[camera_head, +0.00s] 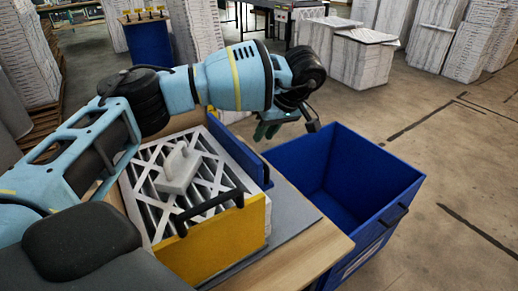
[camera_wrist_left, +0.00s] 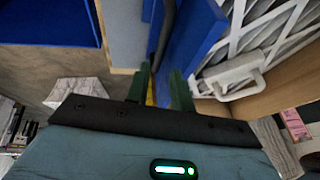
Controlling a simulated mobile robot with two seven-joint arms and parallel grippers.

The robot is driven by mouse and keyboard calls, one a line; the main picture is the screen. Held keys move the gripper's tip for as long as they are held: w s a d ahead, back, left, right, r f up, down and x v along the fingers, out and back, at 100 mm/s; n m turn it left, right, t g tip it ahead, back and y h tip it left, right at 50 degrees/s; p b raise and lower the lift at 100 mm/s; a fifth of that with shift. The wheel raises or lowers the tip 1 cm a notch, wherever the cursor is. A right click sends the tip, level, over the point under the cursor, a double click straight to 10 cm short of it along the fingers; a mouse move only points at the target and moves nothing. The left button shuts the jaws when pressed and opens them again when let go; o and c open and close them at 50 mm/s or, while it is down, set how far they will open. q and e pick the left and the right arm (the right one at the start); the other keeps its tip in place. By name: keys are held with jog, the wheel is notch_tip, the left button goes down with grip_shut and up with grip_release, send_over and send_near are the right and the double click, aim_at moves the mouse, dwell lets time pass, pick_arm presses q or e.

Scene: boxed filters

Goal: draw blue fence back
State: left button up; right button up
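The blue fence (camera_head: 245,155) stands along the right side of the boxed filters (camera_head: 215,170) in the head view. My left gripper (camera_head: 267,131) hangs over the far part of this fence, pointing down. In the left wrist view the blue fence (camera_wrist_left: 197,35) lies just beyond the fingers, with a dark bar (camera_wrist_left: 160,40) along it. The two green fingers (camera_wrist_left: 160,88) are apart, and the bar lines up with the gap between them. I cannot tell whether they touch it. My right gripper is in neither view.
A yellow fence (camera_head: 215,240) with a black handle closes the near side of the filters. A pale handled piece (camera_head: 178,168) lies on top. An open blue bin (camera_head: 345,175) stands right of the wooden table (camera_head: 300,255). Filter stacks (camera_head: 360,60) stand behind on open floor.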

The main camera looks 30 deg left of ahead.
aim_at(241, 162)
pick_arm(q)
jog(key=shift+x, duration=3.4)
grip_shut()
